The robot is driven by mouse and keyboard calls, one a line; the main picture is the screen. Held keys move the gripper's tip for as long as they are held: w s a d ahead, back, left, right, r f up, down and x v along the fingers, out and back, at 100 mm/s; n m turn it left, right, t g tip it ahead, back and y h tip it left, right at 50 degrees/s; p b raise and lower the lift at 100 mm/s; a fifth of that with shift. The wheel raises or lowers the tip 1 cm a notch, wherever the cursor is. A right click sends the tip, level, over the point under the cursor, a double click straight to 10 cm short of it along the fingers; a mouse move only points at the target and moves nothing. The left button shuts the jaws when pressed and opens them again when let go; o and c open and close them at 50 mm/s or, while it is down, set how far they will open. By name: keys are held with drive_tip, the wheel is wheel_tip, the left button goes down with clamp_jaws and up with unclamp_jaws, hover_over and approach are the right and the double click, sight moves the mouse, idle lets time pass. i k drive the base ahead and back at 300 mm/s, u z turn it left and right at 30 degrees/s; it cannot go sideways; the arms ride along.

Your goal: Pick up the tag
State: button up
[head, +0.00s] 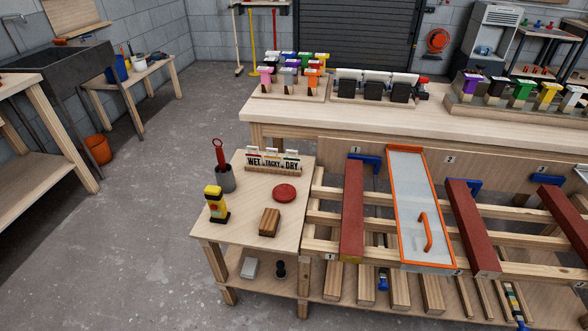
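A small wooden holder (272,169) stands at the back of the small side table (240,241). White cards lettered WET, TACKY and DRY (273,159) stand upright in it, with small coloured bits along the top. These look like tags, but I cannot tell which single one is the tag. Small white numbered labels also show on the rack, such as the one marked 1 (331,257). My gripper is not in view.
The side table also holds a yellow-and-black tool (215,204), a grey cup with a red-handled tool (225,179), a red disc (284,193) and a brown block (269,222). Red battens (352,210) and an orange-framed panel (411,195) lie on the rack.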

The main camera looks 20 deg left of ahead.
sight(288, 163)
drive_tip(key=k, duration=1.05)
drive_tip(key=u, duration=0.3)
drive_tip(key=i, duration=0.35)
drive_tip(key=u, duration=0.75)
drive_tip(key=i, duration=1.8)
drive_tip(key=z, duration=0.2)
